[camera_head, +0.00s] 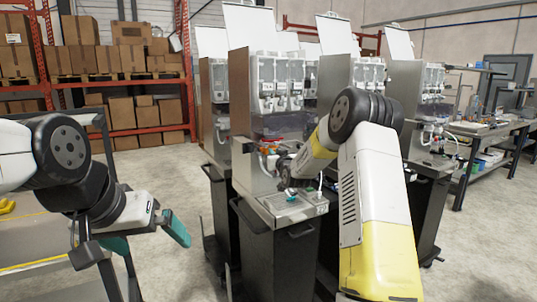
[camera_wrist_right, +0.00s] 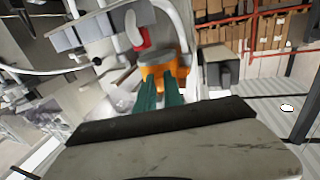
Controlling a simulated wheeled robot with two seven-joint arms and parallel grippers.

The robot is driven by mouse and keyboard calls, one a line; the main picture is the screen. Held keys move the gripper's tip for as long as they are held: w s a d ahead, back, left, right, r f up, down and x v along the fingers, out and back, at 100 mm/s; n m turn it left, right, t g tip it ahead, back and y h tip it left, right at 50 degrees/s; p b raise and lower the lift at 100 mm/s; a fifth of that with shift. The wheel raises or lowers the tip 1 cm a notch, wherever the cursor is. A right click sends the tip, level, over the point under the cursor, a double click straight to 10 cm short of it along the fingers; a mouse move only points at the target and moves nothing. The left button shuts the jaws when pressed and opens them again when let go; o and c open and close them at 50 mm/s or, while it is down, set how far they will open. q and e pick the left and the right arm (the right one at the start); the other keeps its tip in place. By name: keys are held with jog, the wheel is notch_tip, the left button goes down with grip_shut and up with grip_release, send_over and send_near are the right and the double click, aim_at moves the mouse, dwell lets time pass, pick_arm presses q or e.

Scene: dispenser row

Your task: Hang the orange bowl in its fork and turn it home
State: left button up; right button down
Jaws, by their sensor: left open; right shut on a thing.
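The orange bowl (camera_wrist_right: 180,66) shows in the right wrist view, at the tips of my right gripper (camera_wrist_right: 160,88). The teal fingers are shut on it, and it sits close against the pale dispenser parts. In the head view an orange patch (camera_head: 272,162) shows at the front of the near dispenser, beside the end of my right arm. My left gripper (camera_head: 148,238) is open and empty at the left, well away from the dispensers.
The near dispenser (camera_head: 277,80) stands on a dark cart (camera_head: 280,255) with a steel top. More dispensers stand close on both sides. A workbench (camera_head: 490,128) is at the right, and box shelves (camera_head: 110,88) are behind. Open floor lies between my left gripper and the carts.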

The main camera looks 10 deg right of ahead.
jog(key=shift+a+m+h, duration=0.2)
jog(key=shift+m+h, duration=0.2)
jog(key=shift+h, duration=0.2)
jog(key=shift+a, duration=0.1)
jog(key=shift+a+m+h, duration=0.4)
jog(key=shift+m+h, duration=0.1)
jog(key=shift+h, duration=0.3)
jog(key=shift+m+h, duration=0.4)
jog(key=shift+h, duration=0.2)
jog(key=shift+a, duration=0.1)
jog(key=shift+a+m+h, duration=0.15)
jog(key=shift+m+h, duration=0.35)
jog(key=shift+h, duration=0.3)
